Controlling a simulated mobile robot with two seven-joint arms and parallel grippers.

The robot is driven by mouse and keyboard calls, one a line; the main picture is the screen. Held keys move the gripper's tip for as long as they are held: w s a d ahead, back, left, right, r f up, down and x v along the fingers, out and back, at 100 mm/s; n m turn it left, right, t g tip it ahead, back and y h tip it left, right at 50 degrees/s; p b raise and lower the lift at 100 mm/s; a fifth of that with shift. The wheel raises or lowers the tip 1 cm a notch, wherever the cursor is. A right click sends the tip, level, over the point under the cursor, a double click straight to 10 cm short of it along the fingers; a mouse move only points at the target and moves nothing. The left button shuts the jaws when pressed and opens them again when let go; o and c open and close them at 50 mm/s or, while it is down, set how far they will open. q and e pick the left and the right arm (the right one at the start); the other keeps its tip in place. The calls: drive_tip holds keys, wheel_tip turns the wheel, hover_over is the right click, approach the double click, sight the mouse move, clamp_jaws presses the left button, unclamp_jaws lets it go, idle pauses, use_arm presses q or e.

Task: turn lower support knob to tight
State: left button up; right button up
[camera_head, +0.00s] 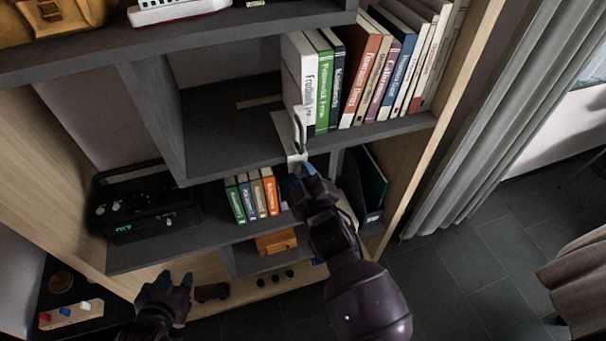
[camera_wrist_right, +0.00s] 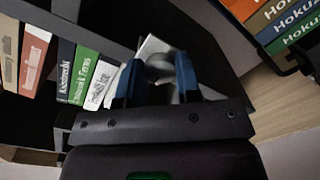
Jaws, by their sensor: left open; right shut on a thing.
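A white, L-shaped metal support (camera_head: 297,157) stands at the front edge of the middle shelf, against the left end of the book row. My right gripper (camera_head: 301,172) is just below that edge, at the lower part of the support. In the right wrist view, its blue fingertips (camera_wrist_right: 157,80) are shut on a small grey piece (camera_wrist_right: 160,68), apparently the lower knob. A white plate (camera_wrist_right: 150,45) shows behind it. The fingers hide much of the knob, so its turn cannot be read. My left gripper (camera_head: 176,282) is open and empty, low at the left.
Books (camera_head: 375,75) fill the shelf right of the support. Smaller books (camera_head: 250,196) stand on the shelf below, left of my right arm. A black radio-like box (camera_head: 133,206) sits further left. The middle shelf left of the support (camera_head: 225,125) is mostly clear.

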drive_tip(key=shift+f, duration=0.1)
drive_tip(key=o, duration=0.9)
drive_tip(key=shift+s, duration=0.1)
drive_tip(key=v, duration=1)
drive_tip(key=shift+s+d, duration=0.15)
drive_tip(key=shift+s, duration=0.2)
drive_tip(key=s+d+f+m+g+h, duration=0.1)
drive_tip(key=s+d+f+m+h, duration=0.1)
drive_tip(key=d, duration=0.6)
drive_tip(key=s+d+f+m+g+h, duration=0.2)
drive_tip(key=s+d+f+m, duration=0.2)
drive_tip(key=d+f, duration=0.3)
drive_tip(key=s+d+f+m+g+h, duration=0.1)
drive_tip(key=s+d+f+m, duration=0.2)
drive_tip(key=d, duration=0.6)
drive_tip(key=shift+f+m+g+h, duration=0.35)
drive_tip(key=shift+f+m, duration=0.35)
drive_tip(key=shift+m, duration=0.6)
